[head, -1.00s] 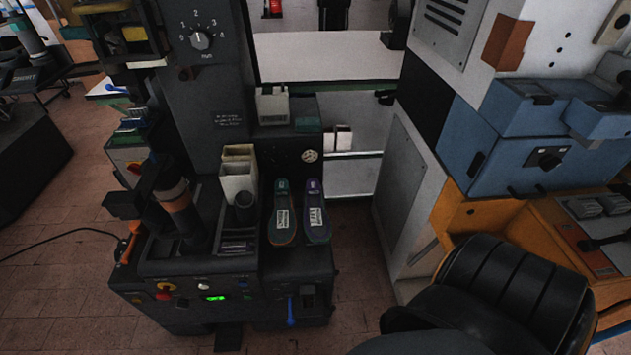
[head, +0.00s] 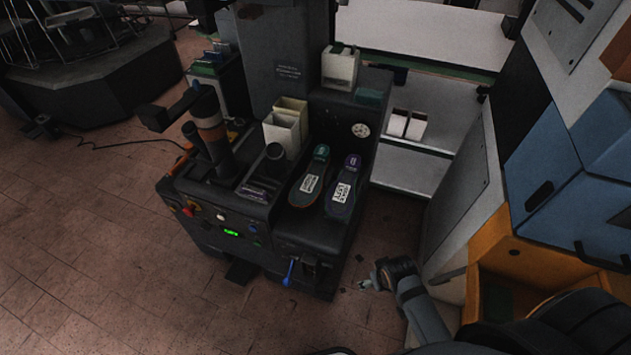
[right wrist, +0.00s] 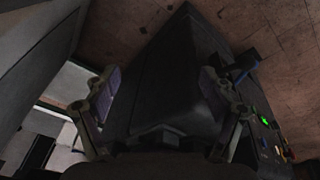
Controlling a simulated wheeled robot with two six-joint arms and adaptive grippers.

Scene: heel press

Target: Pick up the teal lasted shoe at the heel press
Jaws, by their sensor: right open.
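The teal lasted shoe (head: 308,182), dark with a teal patch at its far end and a white label, lies on the dark top of the heel press (head: 262,212). A similar shoe with a purple patch (head: 343,190) lies close on its right. My right gripper (head: 371,281) is low in front of the press, to the right of and below both shoes, touching neither. In the right wrist view its two fingers (right wrist: 158,82) are spread with nothing held between them, and the dark press body lies beyond. I cannot make out the shoes there. My left gripper is out of view.
A blue lever (head: 290,271) projects from the press front. A blue and orange machine (head: 540,200) borders the right side. The tiled floor (head: 110,250) at the left is open.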

